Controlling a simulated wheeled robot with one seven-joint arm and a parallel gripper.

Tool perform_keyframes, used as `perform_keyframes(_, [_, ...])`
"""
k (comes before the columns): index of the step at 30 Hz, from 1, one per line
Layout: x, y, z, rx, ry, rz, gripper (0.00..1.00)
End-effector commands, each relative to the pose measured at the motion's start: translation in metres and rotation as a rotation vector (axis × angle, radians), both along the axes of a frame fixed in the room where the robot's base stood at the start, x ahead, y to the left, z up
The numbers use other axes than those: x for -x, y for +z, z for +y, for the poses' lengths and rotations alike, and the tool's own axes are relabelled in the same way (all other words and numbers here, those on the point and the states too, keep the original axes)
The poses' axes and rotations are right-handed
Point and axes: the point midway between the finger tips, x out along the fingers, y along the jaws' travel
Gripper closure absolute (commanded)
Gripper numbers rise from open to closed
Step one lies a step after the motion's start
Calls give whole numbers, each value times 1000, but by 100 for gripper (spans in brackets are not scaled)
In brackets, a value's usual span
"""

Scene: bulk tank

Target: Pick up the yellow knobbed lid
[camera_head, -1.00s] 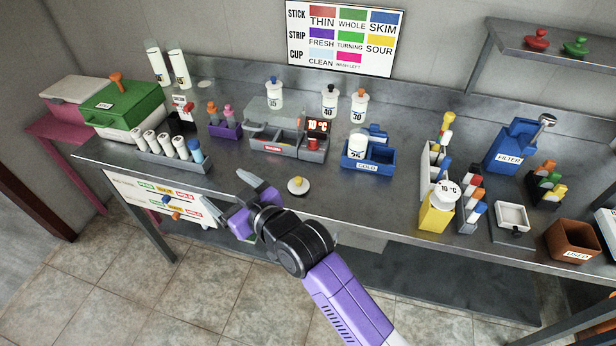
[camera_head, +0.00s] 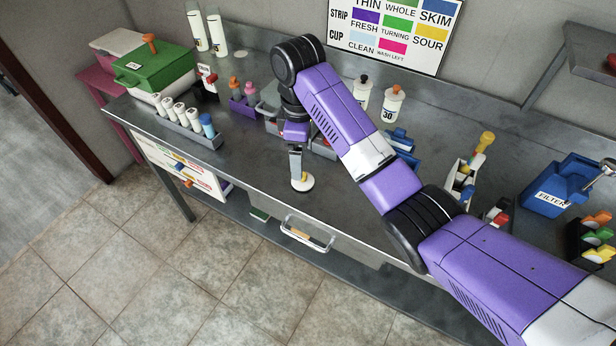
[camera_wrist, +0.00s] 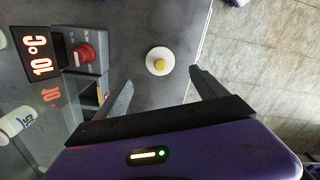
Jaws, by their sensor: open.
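The yellow knobbed lid (camera_wrist: 158,61) is a white disc with a yellow knob. It lies flat on the grey metal counter, close to the front edge. In the head view the lid (camera_head: 302,183) shows right under my gripper (camera_head: 296,168), which points down at it and hides part of it. In the wrist view my gripper (camera_wrist: 155,88) is open and empty. The lid shows between the lines of the two fingers, beyond their tips. I see no contact between the fingers and the lid.
A grey unit with a red knob (camera_wrist: 87,54) and a 10°C display (camera_wrist: 40,54) stands beside the lid. A rack of white tubes (camera_head: 187,124) and a green-lidded box (camera_head: 153,68) stand to the left.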

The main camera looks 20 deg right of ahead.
Motion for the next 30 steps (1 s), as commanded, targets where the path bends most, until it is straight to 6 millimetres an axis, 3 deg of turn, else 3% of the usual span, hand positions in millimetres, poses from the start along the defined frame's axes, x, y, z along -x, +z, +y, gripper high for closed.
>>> perform_keyframes(11, [3, -34, -2, 3, 13, 9, 18])
perform_keyframes(19, [4, -71, -3, 2, 13, 6, 18])
perform_keyframes(29, [4, -78, -3, 2, 13, 4, 18])
perform_keyframes(30, [4, -78, -3, 2, 13, 4, 26])
